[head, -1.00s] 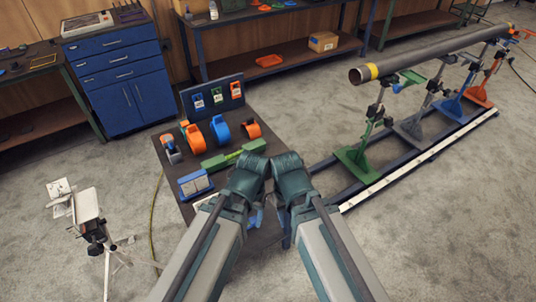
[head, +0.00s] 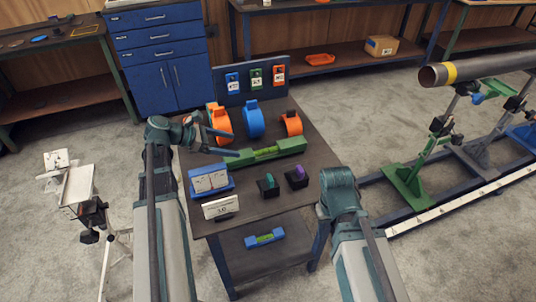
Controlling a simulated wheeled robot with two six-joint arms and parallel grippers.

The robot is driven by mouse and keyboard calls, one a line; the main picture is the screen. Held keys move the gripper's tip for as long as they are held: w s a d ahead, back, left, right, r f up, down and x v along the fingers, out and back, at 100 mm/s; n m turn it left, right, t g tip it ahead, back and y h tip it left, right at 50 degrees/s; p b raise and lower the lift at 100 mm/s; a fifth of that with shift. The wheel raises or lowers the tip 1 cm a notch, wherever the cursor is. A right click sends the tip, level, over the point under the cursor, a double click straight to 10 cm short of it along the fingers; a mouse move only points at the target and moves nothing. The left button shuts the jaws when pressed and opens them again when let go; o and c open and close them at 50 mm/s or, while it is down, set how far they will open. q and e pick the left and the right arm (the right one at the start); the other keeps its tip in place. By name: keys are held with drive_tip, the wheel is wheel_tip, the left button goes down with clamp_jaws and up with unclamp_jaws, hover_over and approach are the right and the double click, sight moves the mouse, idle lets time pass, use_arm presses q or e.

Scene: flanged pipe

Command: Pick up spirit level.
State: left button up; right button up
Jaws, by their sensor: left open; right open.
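A long green level (head: 265,152) with a yellow-green vial lies on the dark tabletop. A shorter blue level (head: 264,238) with a similar vial lies on the shelf below. My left gripper (head: 232,143) is open and empty, left of the green level. It points right, its fingertips close to the level's left end in the picture; I cannot tell whether they touch. My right arm's wrist (head: 340,190) is at the table's right front corner; its jaws are hidden behind it.
The table also holds orange and blue rings (head: 253,120), a blue tray (head: 211,182), a white card (head: 221,207) and two small dark blocks (head: 268,186). A panel with tags (head: 257,82) stands at the back. A pipe (head: 490,67) on stands is at right.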

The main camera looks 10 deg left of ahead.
use_arm(q)
drive_tip(key=shift+w+a+r+n, duration=0.1)
drive_tip(key=shift+w+a+n, duration=0.15)
drive_tip(key=shift+a, duration=0.2)
drive_tip(key=b, duration=0.4)
approach(263, 149)
drive_tip(key=x, duration=0.4)
drive_tip(key=shift+w+d, duration=0.2)
drive_tip(key=shift+w+d+f+b, duration=0.15)
drive_tip(key=shift+d+f+b, duration=0.1)
drive_tip(key=shift+f+b, duration=0.15)
drive_tip(key=b+x, duration=0.2)
drive_tip(key=x, duration=0.2)
drive_tip(key=shift+w+d+f, duration=0.1)
drive_tip(key=shift+w, duration=0.1)
clamp_jaws()
